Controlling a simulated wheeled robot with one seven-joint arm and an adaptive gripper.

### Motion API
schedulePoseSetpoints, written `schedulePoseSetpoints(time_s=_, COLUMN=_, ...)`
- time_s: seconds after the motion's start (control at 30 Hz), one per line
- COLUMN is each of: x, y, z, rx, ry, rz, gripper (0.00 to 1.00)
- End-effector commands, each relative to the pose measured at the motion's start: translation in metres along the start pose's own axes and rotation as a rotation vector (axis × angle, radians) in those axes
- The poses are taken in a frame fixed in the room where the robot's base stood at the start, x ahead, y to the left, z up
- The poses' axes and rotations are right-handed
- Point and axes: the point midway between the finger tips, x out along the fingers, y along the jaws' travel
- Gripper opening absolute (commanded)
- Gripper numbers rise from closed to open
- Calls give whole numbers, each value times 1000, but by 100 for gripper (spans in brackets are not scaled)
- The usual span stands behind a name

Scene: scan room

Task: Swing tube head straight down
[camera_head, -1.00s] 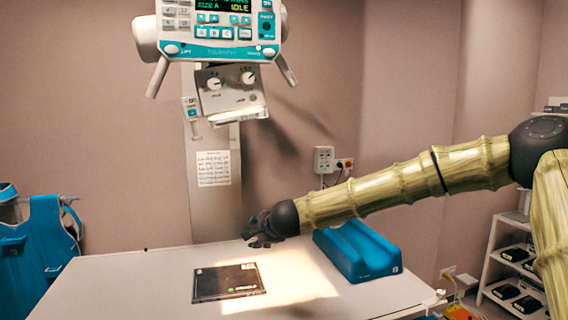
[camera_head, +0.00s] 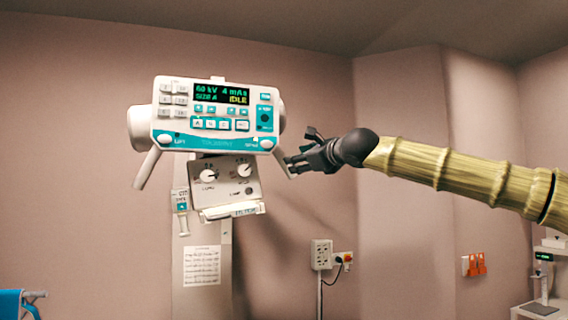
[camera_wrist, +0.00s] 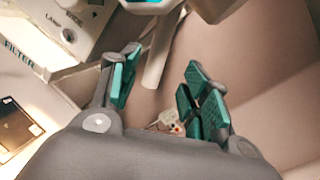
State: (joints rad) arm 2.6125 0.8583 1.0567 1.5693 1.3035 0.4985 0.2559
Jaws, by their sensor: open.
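The tube head (camera_head: 217,112) hangs in the middle left of the head view, with a lit display reading IDLE and teal buttons. A handle slants down from each side, the left handle (camera_head: 147,167) and the right handle (camera_head: 284,164). Below sits the collimator box (camera_head: 226,182) with two knobs. My gripper (camera_head: 290,164) is at the right handle's lower end in the head view. In the wrist view my gripper (camera_wrist: 158,88) is open, with teal pads either side of the white handle (camera_wrist: 158,58). Whether a pad touches the handle I cannot tell.
A column (camera_head: 202,275) with a paper sheet stands behind the tube head. A wall socket (camera_head: 321,254) with a cable is at lower centre. A small shelf stands at lower right. The wall around the tube head is clear.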

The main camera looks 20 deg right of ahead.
Motion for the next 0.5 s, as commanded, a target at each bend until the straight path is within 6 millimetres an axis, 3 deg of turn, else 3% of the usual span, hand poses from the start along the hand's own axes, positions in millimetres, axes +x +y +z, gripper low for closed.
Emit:
schedulePoseSetpoints(time_s=0.3, x=55, y=2, z=0, rx=-2, ry=4, rz=3, gripper=47)
schedulePoseSetpoints(time_s=0.5, x=76, y=2, z=0, rx=-3, ry=2, rz=3, gripper=47)
